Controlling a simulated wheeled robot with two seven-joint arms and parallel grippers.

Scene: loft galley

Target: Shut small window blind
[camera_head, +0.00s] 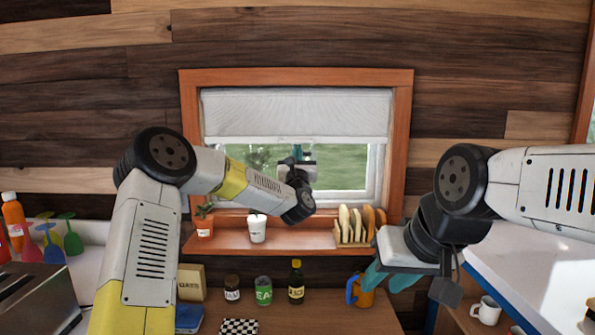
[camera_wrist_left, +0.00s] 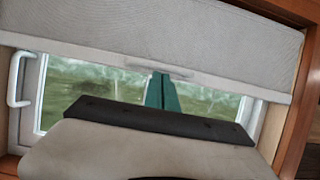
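The blind (camera_head: 296,112) is a white pleated shade in the orange wooden window frame (camera_head: 403,140). It covers the upper part of the small window, with green outdoors showing below it. In the left wrist view its pale bottom bar (camera_wrist_left: 240,86) carries a thin pull lip (camera_wrist_left: 135,68) at the middle. My left gripper (camera_head: 297,150) is at the blind's lower edge. In the left wrist view its teal fingers (camera_wrist_left: 162,85) are together, with their tips at the lip; they appear shut on it. My right gripper (camera_head: 390,279) is open and empty, away from the window.
Jars and a bottle (camera_head: 296,281) stand on the counter below. An orange mug (camera_head: 364,292) is near my right gripper.

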